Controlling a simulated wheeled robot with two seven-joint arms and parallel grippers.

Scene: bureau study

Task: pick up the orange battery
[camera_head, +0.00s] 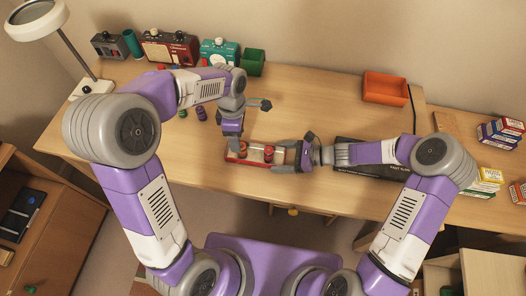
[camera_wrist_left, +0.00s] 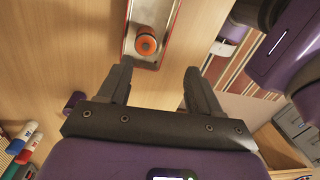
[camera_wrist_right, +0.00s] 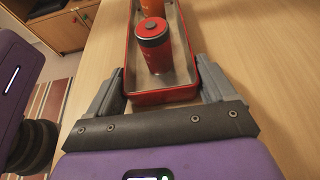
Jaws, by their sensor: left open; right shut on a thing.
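The orange battery (camera_wrist_left: 146,44) stands upright in a shallow red-rimmed tray (camera_wrist_left: 129,28); in the right wrist view the orange battery (camera_wrist_right: 153,7) is partly cut off by the top edge. A red battery (camera_wrist_right: 153,48) stands in the same tray (camera_wrist_right: 150,98), closer to my right gripper. My left gripper (camera_wrist_left: 158,75) is open and empty, with the orange battery beyond its fingertips. It points down over the tray's left part in the head view (camera_head: 231,138). My right gripper (camera_wrist_right: 160,80) is shut on the tray's near end, with one finger along each side.
An empty orange bin (camera_head: 385,88) sits at the back right, and a green bin (camera_head: 253,62) at the back. A black flat box lies under my right forearm. Small boxes (camera_head: 500,132) are stacked far right.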

